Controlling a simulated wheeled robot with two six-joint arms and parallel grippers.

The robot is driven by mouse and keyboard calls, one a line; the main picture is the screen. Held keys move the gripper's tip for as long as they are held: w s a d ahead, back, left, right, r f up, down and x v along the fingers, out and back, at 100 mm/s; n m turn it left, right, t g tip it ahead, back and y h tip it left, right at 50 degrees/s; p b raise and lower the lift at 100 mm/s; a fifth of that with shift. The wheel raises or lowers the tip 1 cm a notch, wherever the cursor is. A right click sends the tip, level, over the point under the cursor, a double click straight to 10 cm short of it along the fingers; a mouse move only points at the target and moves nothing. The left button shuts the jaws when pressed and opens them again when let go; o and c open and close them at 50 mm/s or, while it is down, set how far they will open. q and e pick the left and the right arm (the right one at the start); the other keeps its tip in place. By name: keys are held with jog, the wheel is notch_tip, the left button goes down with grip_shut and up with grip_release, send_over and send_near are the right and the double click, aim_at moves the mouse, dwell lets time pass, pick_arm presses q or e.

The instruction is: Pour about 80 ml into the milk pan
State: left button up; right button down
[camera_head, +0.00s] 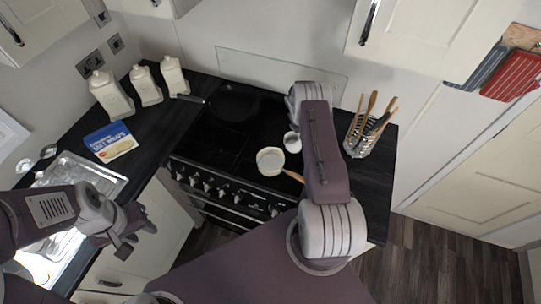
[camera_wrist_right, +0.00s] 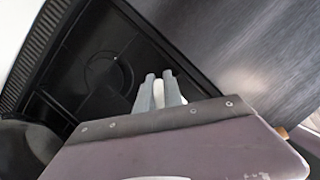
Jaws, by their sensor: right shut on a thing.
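The milk pan (camera_head: 270,161), pale with a wooden handle, stands on the black hob in the head view. A small white vessel (camera_head: 292,142) shows just right of it, partly covered by my right arm; its contents cannot be made out. In the right wrist view my right gripper (camera_wrist_right: 159,88) is shut on a white part (camera_wrist_right: 158,95), which seems to belong to this vessel. My right gripper is hidden behind its arm in the head view. My left gripper (camera_head: 132,236) is open and empty, at the lower left near the sink.
The black hob (camera_head: 215,134) has a dark pan (camera_head: 236,100) at its back left. A utensil holder (camera_head: 359,139) stands to the right. Three white canisters (camera_head: 143,86) and a blue-and-yellow box (camera_head: 110,141) are on the left worktop, beside the sink (camera_head: 105,180).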

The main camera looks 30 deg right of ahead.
jog(key=shift+w+d+f+y+b, duration=0.1)
jog(key=shift+d+f+y+b, duration=0.35)
jog(key=shift+b, duration=1.35)
jog(key=shift+d+f+y+b, duration=0.2)
jog(key=shift+f+y+b, duration=0.45)
jog(key=shift+b, duration=1.15)
jog(key=shift+w+d+f+y+b, duration=0.1)
jog(key=shift+d+f+y+b, duration=0.35)
jog(key=shift+b, duration=1.35)
